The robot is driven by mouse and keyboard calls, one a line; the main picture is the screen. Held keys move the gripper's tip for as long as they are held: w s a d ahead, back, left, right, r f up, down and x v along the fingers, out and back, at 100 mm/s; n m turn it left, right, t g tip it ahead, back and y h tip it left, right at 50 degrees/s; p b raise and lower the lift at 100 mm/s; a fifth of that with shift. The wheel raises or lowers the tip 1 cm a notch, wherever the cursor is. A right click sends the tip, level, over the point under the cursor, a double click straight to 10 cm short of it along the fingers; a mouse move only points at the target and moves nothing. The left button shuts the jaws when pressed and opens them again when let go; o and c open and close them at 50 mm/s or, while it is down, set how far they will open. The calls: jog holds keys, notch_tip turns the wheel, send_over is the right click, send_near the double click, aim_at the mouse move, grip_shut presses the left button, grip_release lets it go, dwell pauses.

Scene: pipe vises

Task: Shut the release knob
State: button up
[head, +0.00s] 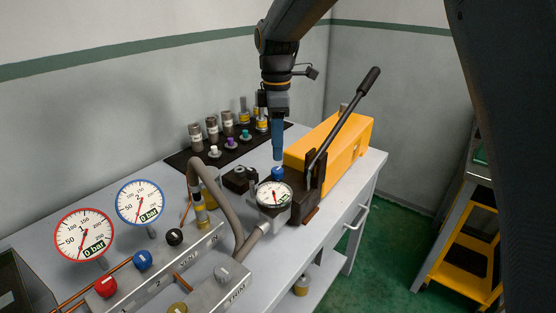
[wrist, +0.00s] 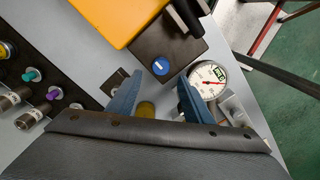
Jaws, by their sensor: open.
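The release knob (head: 277,172) is a small blue round knob on the dark block at the near end of the yellow hand pump (head: 335,140). In the wrist view the blue knob (wrist: 161,68) shows a short white mark, and it appears between and beyond the two blue fingertips. My gripper (head: 278,157) points down just above the knob, with its fingers apart and nothing between them. In the head view the fingers overlap each other. I cannot tell whether they touch the knob.
A round gauge (head: 274,195) stands close beside the knob. The black pump lever (head: 345,115) slants up to the right. Several small fittings and cylinders stand on a dark mat (head: 180,163) behind. A grey hose (head: 226,190) and a valve panel (head: 190,255) lie at front left.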

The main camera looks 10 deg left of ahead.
aim_at(277, 169)
jog(key=shift+s+d+f+p, duration=0.1)
jog(key=shift+f+p, duration=0.75)
jog(key=shift+f, duration=2.6)
jog(key=c, duration=1.1)
